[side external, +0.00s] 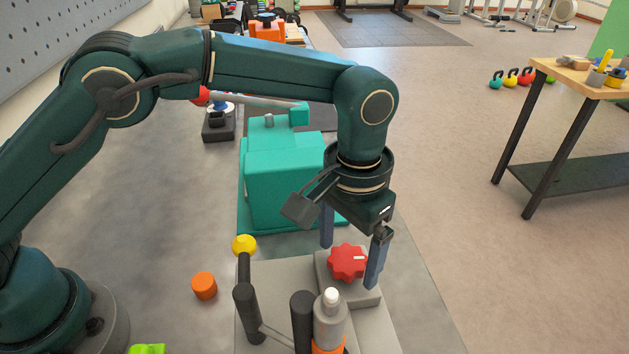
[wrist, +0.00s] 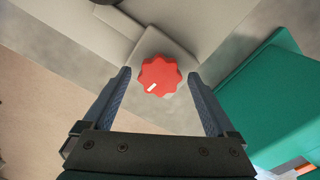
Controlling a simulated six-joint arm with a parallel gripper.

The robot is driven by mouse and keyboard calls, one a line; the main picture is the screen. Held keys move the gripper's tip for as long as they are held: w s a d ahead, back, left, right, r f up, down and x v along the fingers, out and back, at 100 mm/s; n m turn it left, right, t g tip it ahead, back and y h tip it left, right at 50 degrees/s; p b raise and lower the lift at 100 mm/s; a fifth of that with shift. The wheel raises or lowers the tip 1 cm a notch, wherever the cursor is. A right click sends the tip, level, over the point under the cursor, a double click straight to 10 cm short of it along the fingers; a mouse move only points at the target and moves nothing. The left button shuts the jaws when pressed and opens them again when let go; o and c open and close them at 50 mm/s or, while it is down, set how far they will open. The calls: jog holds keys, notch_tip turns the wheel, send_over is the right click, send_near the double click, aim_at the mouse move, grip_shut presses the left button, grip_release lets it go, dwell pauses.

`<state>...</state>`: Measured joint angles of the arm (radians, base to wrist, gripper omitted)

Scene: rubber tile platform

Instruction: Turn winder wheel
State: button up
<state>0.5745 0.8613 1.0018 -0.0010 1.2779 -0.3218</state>
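The winder wheel looks to be the red scalloped knob (side external: 347,262) with a white mark, on a grey block (side external: 362,293) on the platform. It also shows in the wrist view (wrist: 160,76), between and just beyond the fingertips. My gripper (side external: 350,267) points down over the knob with its fingers spread to either side. In the wrist view my gripper (wrist: 160,75) is open, with a gap between each finger and the knob. It holds nothing. Whether the fingertips are level with the knob is hard to tell.
A teal housing (side external: 285,180) stands just behind the knob. In front are a grey bottle with a white cap (side external: 330,318), a dark cylinder (side external: 302,322) and a lever with a yellow ball (side external: 244,245).

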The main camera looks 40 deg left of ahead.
aim_at(347, 258)
jog(key=c, duration=1.1)
jog(key=shift+m, duration=0.9)
jog(key=o, duration=1.4)
jog(key=shift+c, duration=0.2)
jog(key=shift+r, duration=2.6)
